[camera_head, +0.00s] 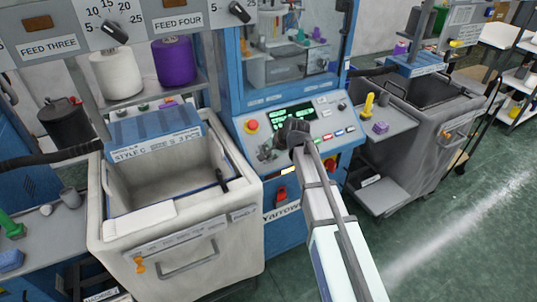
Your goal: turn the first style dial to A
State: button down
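My arm reaches up from the bottom of the picture to the control panel (335,108) of the blue machine. My gripper (268,151) is a small dark shape at the panel's lower left, below the green-lit display. Its fingers are too small and dark to tell open from shut, or touching from apart. I cannot make out a style dial or its letters; my gripper and wrist cover that part of the panel.
A pale bin (180,262) with a "STYLE C" label (150,150) stands left of the machine. A grey bin (425,150) and a shelf with a yellow item (368,105) stand right. Yarn cones (174,62) and feed knobs (114,32) are upper left. Green floor (460,235) is clear at lower right.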

jog(key=n+b, duration=0.3)
jog(key=n, duration=0.4)
jog(key=shift+a+f+h, duration=0.1)
jog(key=shift+h, duration=0.3)
jog(key=n+h+b, duration=0.1)
jog(key=n+b, duration=0.1)
jog(key=n, duration=0.4)
jog(key=shift+b, duration=0.35)
jog(key=c, duration=0.8)
grip_release()
jog(key=v, duration=1.2)
jog(key=shift+s, duration=0.1)
